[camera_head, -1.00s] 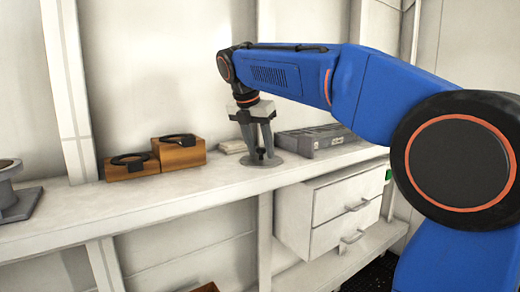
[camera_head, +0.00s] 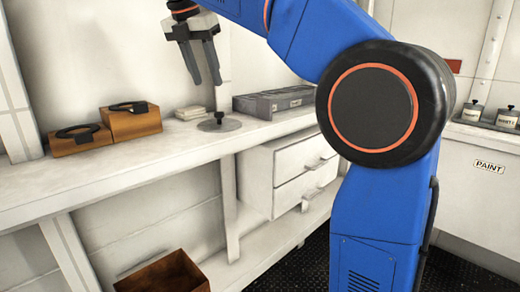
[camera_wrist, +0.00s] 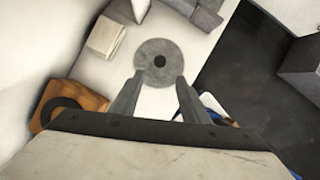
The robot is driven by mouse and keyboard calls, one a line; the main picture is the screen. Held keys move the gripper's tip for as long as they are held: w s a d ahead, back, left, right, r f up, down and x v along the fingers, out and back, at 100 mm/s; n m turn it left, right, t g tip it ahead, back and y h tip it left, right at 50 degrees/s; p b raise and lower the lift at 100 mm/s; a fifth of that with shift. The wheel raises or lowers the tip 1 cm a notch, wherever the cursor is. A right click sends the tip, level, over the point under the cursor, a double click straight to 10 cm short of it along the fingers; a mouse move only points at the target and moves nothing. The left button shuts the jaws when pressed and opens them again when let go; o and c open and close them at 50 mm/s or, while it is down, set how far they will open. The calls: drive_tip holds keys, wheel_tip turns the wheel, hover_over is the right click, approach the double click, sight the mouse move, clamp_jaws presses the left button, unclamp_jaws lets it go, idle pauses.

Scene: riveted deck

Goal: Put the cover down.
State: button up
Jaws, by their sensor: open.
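The cover is a flat grey disc (camera_head: 228,126) with a small black knob in its middle. It lies flat on the white shelf (camera_head: 150,155), near the front edge.
Two wooden blocks with black rings, a lower one (camera_head: 82,142) and a taller one (camera_head: 118,125), stand left of the cover. A pale stack (camera_head: 190,112) and a grey slotted box (camera_head: 275,105) stand behind it. Drawers (camera_head: 300,160) hang below. A brown box (camera_head: 160,278) is lower down.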

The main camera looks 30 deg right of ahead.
drive_tip(key=s+d+f+m, duration=0.1)
drive_tip(key=s+f+m, duration=0.1)
drive_tip(key=s+d+f+m, duration=0.2)
drive_tip(key=f, duration=0.1)
drive_tip(key=s+d+f+m+y, duration=0.1)
drive_tip(key=s+d+f+m, duration=0.1)
drive_tip(key=s, duration=0.1)
drive_tip(key=shift+f, duration=0.15)
drive_tip(key=s+d+f+m, duration=0.1)
drive_tip(key=s+f+m, duration=0.5)
drive_tip(key=f, duration=0.5)
drive_tip(key=s+d+f+m+t+y, duration=0.1)
drive_tip(key=s+d+f+m, duration=0.1)
drive_tip(key=s+f+m, duration=0.5)
drive_tip(key=s+d+f+m+t+y, duration=0.1)
drive_tip(key=s+f+m, duration=0.6)
drive_tip(key=f, duration=0.8)
drive_tip(key=s+d, duration=0.1)
drive_tip(key=s, duration=0.2)
drive_tip(key=shift+s, duration=0.25)
